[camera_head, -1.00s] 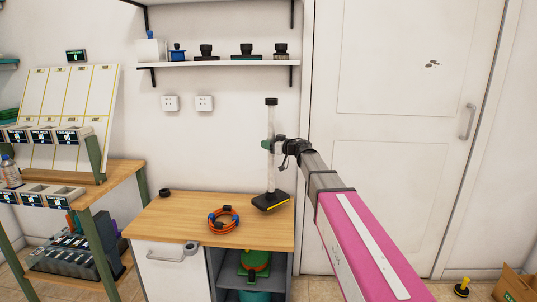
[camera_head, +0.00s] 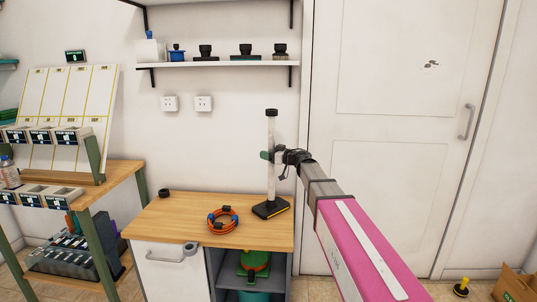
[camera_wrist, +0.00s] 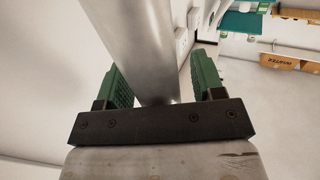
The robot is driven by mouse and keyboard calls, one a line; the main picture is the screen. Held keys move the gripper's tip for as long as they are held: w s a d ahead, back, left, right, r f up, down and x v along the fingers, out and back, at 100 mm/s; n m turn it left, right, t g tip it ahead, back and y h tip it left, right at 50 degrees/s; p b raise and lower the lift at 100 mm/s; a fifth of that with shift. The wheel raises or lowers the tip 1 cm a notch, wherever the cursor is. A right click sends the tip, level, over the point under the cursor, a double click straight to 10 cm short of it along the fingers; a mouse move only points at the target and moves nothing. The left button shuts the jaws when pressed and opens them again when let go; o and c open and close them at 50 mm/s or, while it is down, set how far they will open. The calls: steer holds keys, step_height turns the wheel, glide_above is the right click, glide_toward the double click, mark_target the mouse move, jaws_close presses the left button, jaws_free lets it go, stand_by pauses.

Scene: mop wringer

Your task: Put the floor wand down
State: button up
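The floor wand (camera_head: 271,183) stands upright on the wooden worktop (camera_head: 165,222), near its right back. It has a pale tube, a black cap on top and a flat black head (camera_head: 270,209) resting on the wood. My gripper (camera_head: 271,155) is at the tube's mid-height, reaching in from the right. In the wrist view, its green fingers (camera_wrist: 160,88) stand on either side of the metal tube (camera_wrist: 140,45), with a narrow gap showing at each side. The gripper looks open around the wand. The wand's head is outside the wrist view.
An orange cable coil (camera_head: 222,219) lies left of the wand's head. A small black ring (camera_head: 164,193) sits at the back left. A wall shelf (camera_head: 220,63) with several tools is above. A door (camera_head: 395,130) stands at the right. The front left worktop is clear.

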steer(key=v, duration=1.2)
steer(key=d+f+m+t+h, duration=0.8)
steer(key=d+f+m+h, duration=0.3)
steer(key=d+h, duration=0.35)
steer(key=s+d+f+m+g+h, duration=0.35)
steer(key=s+f+g, duration=0.65)
steer(key=s+f, duration=0.55)
steer(key=s+a+f+n+g+y, duration=0.1)
steer(key=s+f+g, duration=0.2)
steer(key=s, duration=0.3)
steer(key=s+a+f+n+g+y, duration=0.1)
steer(key=s+a+f+g, duration=0.1)
steer(key=s, duration=0.5)
steer(key=shift+f+g, duration=0.5)
steer(key=shift+g, duration=0.4)
